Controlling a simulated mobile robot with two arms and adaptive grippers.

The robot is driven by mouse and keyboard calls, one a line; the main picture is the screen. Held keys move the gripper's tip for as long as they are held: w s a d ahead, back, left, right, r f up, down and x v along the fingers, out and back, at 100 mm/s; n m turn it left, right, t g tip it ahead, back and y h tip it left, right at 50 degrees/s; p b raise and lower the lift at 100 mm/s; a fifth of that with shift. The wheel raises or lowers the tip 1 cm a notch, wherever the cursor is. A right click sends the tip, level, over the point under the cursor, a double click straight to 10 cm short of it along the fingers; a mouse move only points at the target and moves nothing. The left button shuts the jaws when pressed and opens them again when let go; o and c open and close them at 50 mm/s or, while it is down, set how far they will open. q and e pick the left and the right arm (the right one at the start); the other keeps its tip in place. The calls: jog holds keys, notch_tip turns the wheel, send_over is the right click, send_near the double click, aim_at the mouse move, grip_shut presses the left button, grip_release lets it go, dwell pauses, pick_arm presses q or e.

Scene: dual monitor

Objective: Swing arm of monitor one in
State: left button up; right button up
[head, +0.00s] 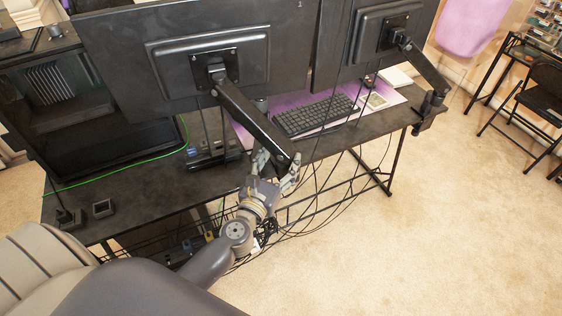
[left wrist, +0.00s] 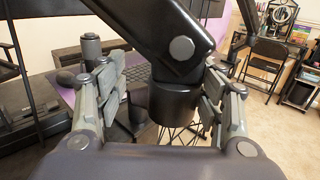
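The monitor with a small mark like a "1" on its back (head: 110,60) stands at the left of the head view, seen from behind. Its black swing arm (head: 250,118) runs from the mount plate down to the right, toward the desk's near edge. My left gripper (head: 275,172) is at the arm's lower end. In the left wrist view, the swing arm (left wrist: 150,28) crosses the top and its round joint (left wrist: 172,105) stands between my open fingers (left wrist: 163,88). A gap shows at the left finger; contact on the right is unclear. My right gripper is out of view.
A second monitor (head: 340,60) on its own arm (head: 425,68) stands to the right. A keyboard (head: 315,115) lies on a purple mat on the dark desk (head: 150,180). Cables hang below the edge. Open carpet (head: 430,230) lies at the right, with a black chair (head: 540,95).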

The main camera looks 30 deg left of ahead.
pick_arm(q)
jog(key=shift+d, duration=0.1)
dwell(0.3)
jog(key=shift+s+f, duration=0.1)
jog(key=shift+s, duration=0.45)
jog(key=s, duration=1.1)
jog(key=shift+d, duration=0.4)
